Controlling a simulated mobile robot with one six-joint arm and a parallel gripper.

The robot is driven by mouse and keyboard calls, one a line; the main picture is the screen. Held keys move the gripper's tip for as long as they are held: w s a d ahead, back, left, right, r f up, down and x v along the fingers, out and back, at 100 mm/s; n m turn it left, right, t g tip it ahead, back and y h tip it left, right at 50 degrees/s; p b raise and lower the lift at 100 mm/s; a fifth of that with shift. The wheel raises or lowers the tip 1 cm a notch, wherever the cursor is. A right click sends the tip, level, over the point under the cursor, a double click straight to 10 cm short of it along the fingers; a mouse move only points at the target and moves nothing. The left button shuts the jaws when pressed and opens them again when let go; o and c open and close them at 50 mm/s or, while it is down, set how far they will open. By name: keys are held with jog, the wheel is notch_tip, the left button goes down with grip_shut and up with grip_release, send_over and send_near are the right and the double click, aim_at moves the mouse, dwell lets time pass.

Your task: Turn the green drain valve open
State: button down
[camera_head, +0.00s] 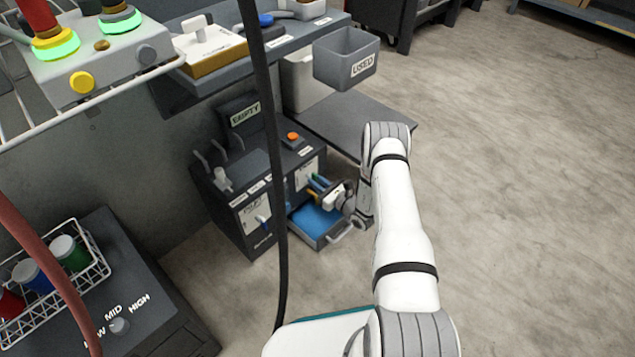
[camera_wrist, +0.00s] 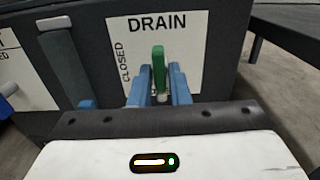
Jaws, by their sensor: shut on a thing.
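The green drain valve (camera_wrist: 158,66) is a short lever on a white plate (camera_wrist: 190,32) marked DRAIN in the wrist view. The lever stands upright, its top just under the word DRAIN, with the word CLOSED running up the plate to its left. My gripper (camera_wrist: 160,86) has its blue fingers on either side of the lever and is shut on it. The lever's lower part is partly hidden by the fingers. In the head view my gripper (camera_head: 322,184) reaches the front of the dark cabinet (camera_head: 232,206), and the valve shows only as a small green bit there.
An open drawer (camera_head: 318,222) with a blue inside sits just below my gripper. A blue-handled valve (camera_head: 262,220) is on the cabinet front to the left. A grey USED bin (camera_head: 346,60) and a dark shelf (camera_head: 350,112) stand above and behind. Floor to the right is clear.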

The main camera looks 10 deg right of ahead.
jog(key=shift+a, duration=0.1)
jog(key=c, duration=1.5)
grip_release()
jog(key=p+v, duration=0.2)
jog(key=v, duration=0.6)
jog(key=shift+w, duration=0.1)
